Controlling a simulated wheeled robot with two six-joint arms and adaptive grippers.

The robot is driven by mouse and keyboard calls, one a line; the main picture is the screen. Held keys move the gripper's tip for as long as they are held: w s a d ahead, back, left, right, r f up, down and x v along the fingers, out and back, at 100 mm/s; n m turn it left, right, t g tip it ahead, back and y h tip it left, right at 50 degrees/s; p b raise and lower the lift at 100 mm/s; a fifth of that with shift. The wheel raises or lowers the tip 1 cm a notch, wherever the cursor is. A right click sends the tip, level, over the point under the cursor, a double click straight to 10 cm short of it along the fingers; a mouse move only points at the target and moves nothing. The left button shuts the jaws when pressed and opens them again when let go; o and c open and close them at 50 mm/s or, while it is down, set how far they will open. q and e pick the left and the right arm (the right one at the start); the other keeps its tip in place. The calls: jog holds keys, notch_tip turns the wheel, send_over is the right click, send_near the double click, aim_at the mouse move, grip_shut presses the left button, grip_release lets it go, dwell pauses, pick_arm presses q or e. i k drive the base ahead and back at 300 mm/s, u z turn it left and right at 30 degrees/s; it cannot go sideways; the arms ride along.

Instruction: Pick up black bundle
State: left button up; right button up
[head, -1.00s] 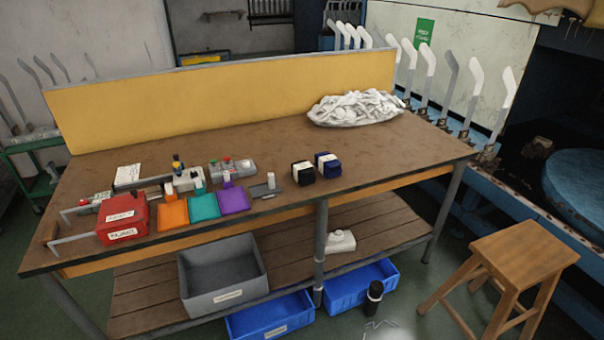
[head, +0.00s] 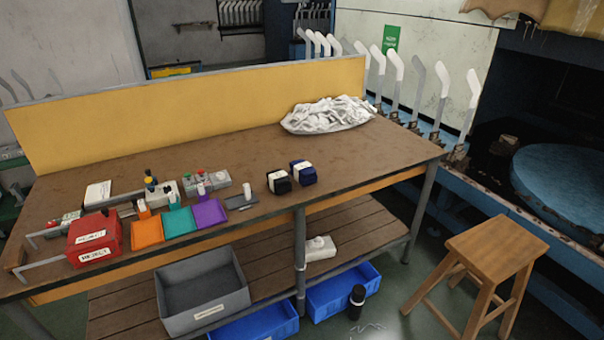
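The black bundle (head: 279,183) is a small dark block with a pale band. It sits on the brown tabletop near the middle of the front edge. A similar navy blue bundle (head: 303,173) with a pale band sits just to its right and slightly behind, with a narrow gap between them. Neither of my grippers shows in the head view.
On the workbench (head: 390,148), a red box (head: 93,238), orange, teal and purple trays and small tools stand at left. A white cloth heap (head: 327,115) lies at the back right. A wooden stool (head: 495,246) stands right of the bench. The tabletop right of the bundles is clear.

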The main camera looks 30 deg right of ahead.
aim_at(278, 182)
jog(key=z, duration=0.55)
jog(key=k, duration=0.65)
jog(key=z, duration=1.2)
jog(key=i, duration=0.8)
jog(key=z, duration=0.55)
jog(key=i, duration=1.1)
jog(key=u, duration=0.9)
jog(key=i, duration=0.7)
jog(key=u, duration=0.75)
